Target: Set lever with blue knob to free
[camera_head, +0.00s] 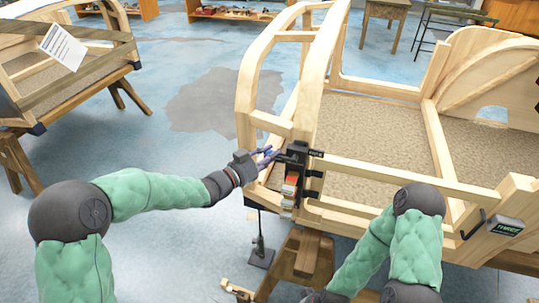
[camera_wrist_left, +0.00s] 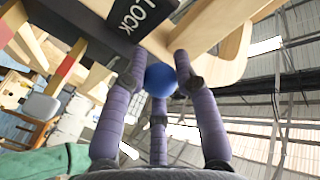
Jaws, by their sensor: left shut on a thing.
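The blue knob (camera_wrist_left: 160,80) shows in the left wrist view between the three purple fingers of my left gripper (camera_wrist_left: 160,95), which is shut on it. In the head view the left gripper (camera_head: 265,158) reaches the black lever unit (camera_head: 297,160) on the wooden frame from the left, and only a bit of blue shows among its fingers. A black label reading LOCK (camera_wrist_left: 130,15) is close to the knob in the wrist view. The lever's arm is mostly hidden, so its exact setting cannot be told. My right forearm is at the bottom; its gripper is out of the picture.
The wooden bodyframe (camera_head: 385,172) stands on a wooden trestle (camera_head: 303,255). Red and pale parts (camera_head: 290,187) sit below the lever unit. Another black label (camera_head: 506,227) is on the right. A second frame (camera_head: 75,88) stands left, with open blue-grey floor between.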

